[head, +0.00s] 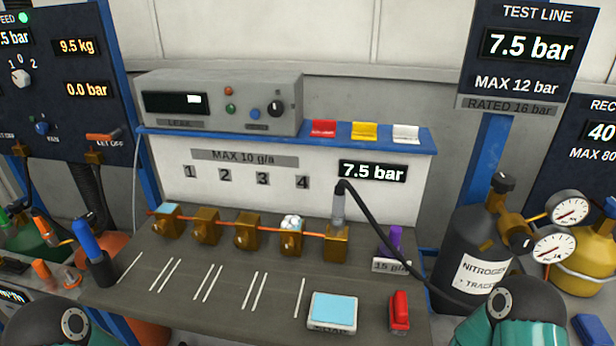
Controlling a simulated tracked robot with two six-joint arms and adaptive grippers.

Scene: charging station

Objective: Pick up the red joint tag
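A red joint tag (323,128) sits at the left of a row of three tags on the blue shelf (250,138) above the test bench. A yellow tag (364,131) and a white tag (406,134) stand to its right, spaced apart. The red tag is fully visible and nothing touches it from above. Neither of my grippers shows. Only parts of my arms show at the bottom left and bottom right edges.
A grey leak tester (220,103) stands left of the tags on the shelf. Below, a pipe with brass joints (247,236) runs along the bench. A black hose (392,243) arcs from its right end. A red-topped item (399,311) and a blue pad (333,310) lie in front.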

